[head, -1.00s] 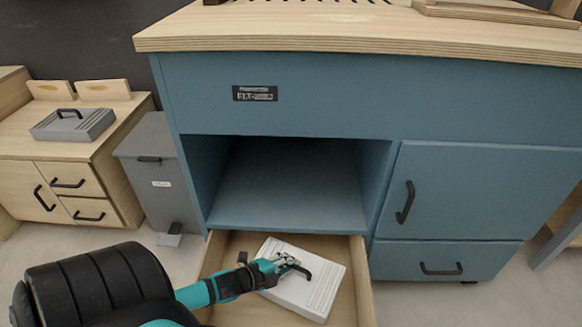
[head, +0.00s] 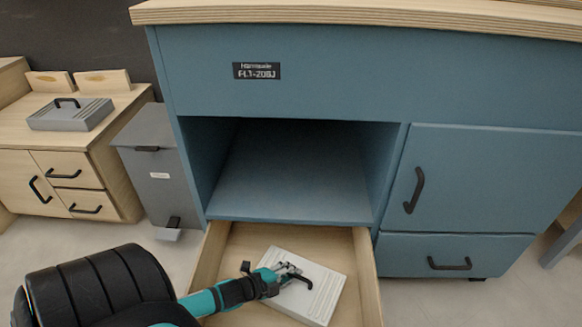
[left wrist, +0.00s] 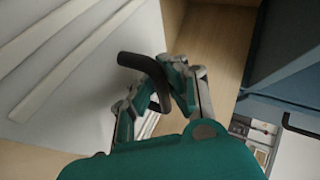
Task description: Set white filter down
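The white filter (head: 318,297) is a flat ribbed slab with a black handle (head: 312,279). It is in the open wooden drawer (head: 365,280) under the blue cabinet. My left gripper (head: 297,272) is at the filter's handle. In the left wrist view the gripper's fingers (left wrist: 158,88) are on both sides of the black handle (left wrist: 148,72), closed around it, and the white filter (left wrist: 60,60) fills the left side. Whether the filter's underside touches the drawer bottom cannot be told. My right gripper is not in view.
The blue cabinet (head: 300,85) has an open empty compartment (head: 290,180) above the drawer, and a closed door and lower drawer at right. A grey bin (head: 165,185) and a wooden cabinet (head: 20,130) carrying a grey filter (head: 72,115) stand at left.

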